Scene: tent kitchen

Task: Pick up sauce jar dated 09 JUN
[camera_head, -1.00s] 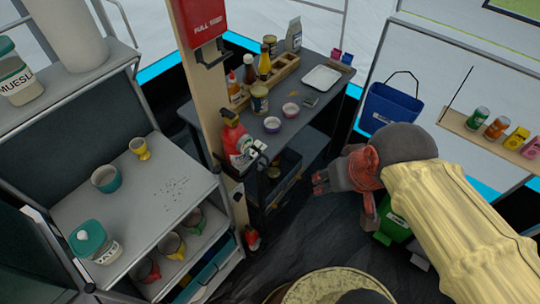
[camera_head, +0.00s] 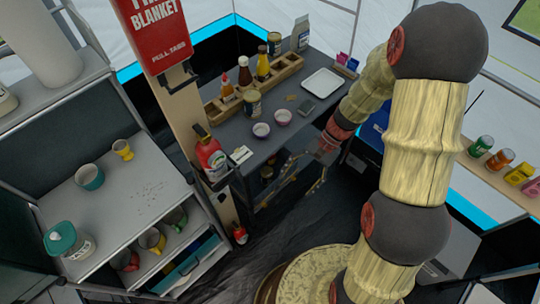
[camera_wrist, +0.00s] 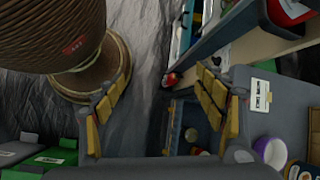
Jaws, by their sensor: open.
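One jar (camera_head: 252,102) stands on the dark counter (camera_head: 226,134), in front of the wooden rack, near two small bowls. Another jar (camera_head: 274,44) is at the back end of the rack. My gripper (camera_head: 295,178) is open and empty at the counter's front edge, below and to the right of the nearer jar. In the wrist view my gripper (camera_wrist: 163,75) has its fingers spread, pointing down past the counter. Part of a jar (camera_wrist: 302,172) shows at the lower right corner, its label unreadable.
The wooden rack (camera_head: 285,69) holds sauce bottles. Two bowls (camera_head: 261,130), (camera_head: 283,117), a white tray (camera_head: 323,82) and a dark pad (camera_head: 307,107) are on the counter. Shelves (camera_head: 140,200) stand further left.

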